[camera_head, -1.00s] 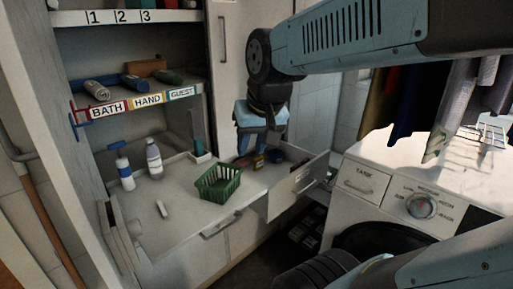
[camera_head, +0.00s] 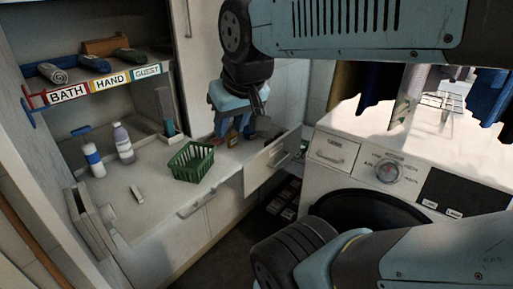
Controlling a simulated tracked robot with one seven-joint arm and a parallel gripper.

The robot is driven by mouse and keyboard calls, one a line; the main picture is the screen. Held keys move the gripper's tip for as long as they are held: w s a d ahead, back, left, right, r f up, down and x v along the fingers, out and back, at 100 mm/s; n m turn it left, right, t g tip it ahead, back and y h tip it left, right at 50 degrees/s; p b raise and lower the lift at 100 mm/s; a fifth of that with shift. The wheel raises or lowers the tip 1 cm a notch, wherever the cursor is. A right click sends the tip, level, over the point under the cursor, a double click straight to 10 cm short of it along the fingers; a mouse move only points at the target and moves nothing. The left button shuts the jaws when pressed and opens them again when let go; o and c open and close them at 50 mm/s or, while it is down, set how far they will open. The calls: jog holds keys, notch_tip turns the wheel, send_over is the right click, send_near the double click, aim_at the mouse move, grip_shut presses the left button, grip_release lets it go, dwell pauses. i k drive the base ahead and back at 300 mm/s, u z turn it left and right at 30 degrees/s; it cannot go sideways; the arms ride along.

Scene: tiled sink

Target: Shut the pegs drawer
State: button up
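An open drawer with a pale front panel (camera_head: 271,166) juts out from the right end of the counter, beside the washing machine. I take it as the pegs drawer; its label is too small to read. My gripper (camera_head: 235,131) points down over the inner side of this drawer, behind its front panel. Its two fingers look spread apart, with nothing clearly held.
A green basket (camera_head: 191,161) stands on the counter (camera_head: 160,205) left of the drawer. Two bottles (camera_head: 122,143) stand farther left. The washing machine (camera_head: 325,179) is close on the drawer's right. Dark floor (camera_head: 262,218) shows in front of the drawer.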

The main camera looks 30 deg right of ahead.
aim_at(259, 162)
jog(key=k, duration=1.05)
jog(key=u, duration=0.1)
jog(key=i, duration=1.55)
jog(key=z, duration=0.6)
jog(key=k, duration=0.9)
jog(key=z, duration=0.2)
jog(key=i, duration=0.5)
